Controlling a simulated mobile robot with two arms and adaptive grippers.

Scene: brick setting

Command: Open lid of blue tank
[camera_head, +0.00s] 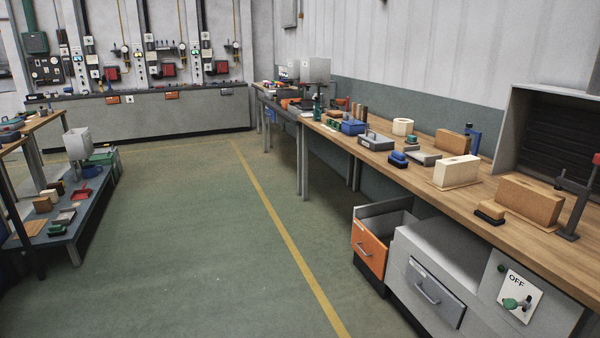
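No thing is clearly a blue tank with a lid. A small blue box (352,127) stands on the long wooden workbench (470,201) on the right, too far off to tell whether it has a lid. A smaller blue and black item (398,159) lies nearer on the same bench. Neither of my grippers shows in the head view.
Under the bench are an open orange drawer (369,249) and a grey cabinet with a panel marked OFF (519,292). A low blue-grey shelf (82,216) with small items stands at left. The green floor (205,235) between is clear.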

